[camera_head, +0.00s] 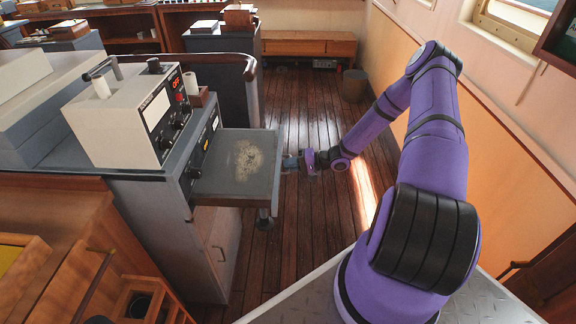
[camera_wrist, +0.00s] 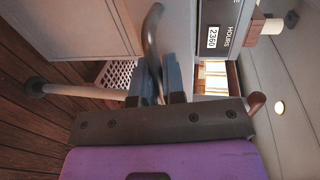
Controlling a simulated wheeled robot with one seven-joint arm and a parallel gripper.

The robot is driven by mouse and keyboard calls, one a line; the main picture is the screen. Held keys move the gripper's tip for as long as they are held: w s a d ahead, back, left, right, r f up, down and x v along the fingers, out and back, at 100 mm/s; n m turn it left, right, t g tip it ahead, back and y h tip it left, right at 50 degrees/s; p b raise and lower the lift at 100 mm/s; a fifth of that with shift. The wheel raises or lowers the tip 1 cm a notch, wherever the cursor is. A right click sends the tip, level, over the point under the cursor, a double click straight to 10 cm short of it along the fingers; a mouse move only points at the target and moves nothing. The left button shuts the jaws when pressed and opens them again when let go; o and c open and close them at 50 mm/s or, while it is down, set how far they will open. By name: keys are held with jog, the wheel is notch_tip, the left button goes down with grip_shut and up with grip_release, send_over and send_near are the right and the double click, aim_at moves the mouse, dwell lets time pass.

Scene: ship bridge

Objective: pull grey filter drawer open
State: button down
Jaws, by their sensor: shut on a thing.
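The grey filter drawer (camera_head: 218,183) sticks out to the right from the grey console, with a pale dusty patch on top. My gripper (camera_head: 289,163) is at its right, outer edge in the head view, small and partly unclear. In the wrist view, my gripper (camera_wrist: 165,82) has its two dark fingers close together at the lower end of a dark curved handle (camera_wrist: 151,35). The fingers are shut on this handle, against the grey face (camera_wrist: 85,25). The exact contact is partly hidden by the fingers.
The console carries a beige instrument box (camera_head: 110,130) with knobs. A rod with a dark foot (camera_wrist: 35,87) and a white perforated basket (camera_wrist: 113,73) are near the fingers. Wooden floor (camera_head: 300,215) is free around the drawer. A bin (camera_head: 354,86) stands behind.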

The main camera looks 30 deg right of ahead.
jog(key=c, duration=1.3)
grip_release()
jog(key=shift+s+d, duration=0.2)
jog(key=shift+d, duration=0.15)
jog(key=shift+o, duration=0.4)
jog(key=shift+a, duration=0.1)
jog(key=v, duration=1)
jog(key=shift+s+d, duration=0.15)
jog(key=shift+d, duration=0.2)
